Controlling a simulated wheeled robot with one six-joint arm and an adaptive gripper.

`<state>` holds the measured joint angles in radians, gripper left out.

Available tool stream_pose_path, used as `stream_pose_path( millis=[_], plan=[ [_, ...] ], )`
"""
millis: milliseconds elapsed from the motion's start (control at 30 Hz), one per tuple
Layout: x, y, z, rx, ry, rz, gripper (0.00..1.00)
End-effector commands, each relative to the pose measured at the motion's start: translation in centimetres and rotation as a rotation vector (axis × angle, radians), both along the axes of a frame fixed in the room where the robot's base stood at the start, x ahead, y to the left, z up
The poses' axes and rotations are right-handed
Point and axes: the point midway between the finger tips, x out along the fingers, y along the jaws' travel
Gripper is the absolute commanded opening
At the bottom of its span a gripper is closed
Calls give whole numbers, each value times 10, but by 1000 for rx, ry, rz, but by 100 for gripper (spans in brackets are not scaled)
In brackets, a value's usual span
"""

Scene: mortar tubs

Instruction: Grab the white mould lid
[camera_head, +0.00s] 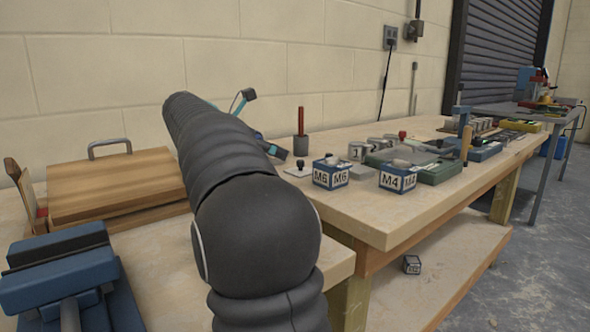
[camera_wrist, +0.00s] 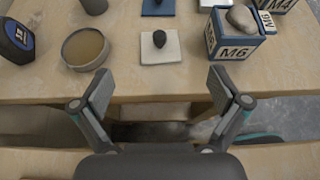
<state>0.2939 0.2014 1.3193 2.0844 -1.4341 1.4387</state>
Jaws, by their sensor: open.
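The white mould lid (camera_wrist: 160,48) is a small square plate with a dark knob, lying flat on the bench in the wrist view. In the head view the lid (camera_head: 297,172) lies on the bench, left of the blue-and-white M6 box. My gripper (camera_wrist: 161,88) is open and empty. Its two fingers are spread wide, nearer the camera than the lid and to either side of it, apart from it. In the head view my arm hides much of the gripper.
The M6 box (camera_wrist: 234,36) stands close right of the lid. A round tin (camera_wrist: 85,48) and a dark blue object (camera_wrist: 15,42) are left. A blue plate with a knob (camera_wrist: 158,6) lies behind. A gap separates the benches below my fingers.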

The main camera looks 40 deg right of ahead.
Motion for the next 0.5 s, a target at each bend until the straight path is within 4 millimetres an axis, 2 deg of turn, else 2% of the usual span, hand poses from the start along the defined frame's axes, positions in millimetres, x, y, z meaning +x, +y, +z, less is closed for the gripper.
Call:
stream_pose_path(
  millis=[300,500],
  plan=[
    [-5,-49,-28,1,2,-1,98],
    [-7,-61,-34,0,0,-1,98]
  ],
)
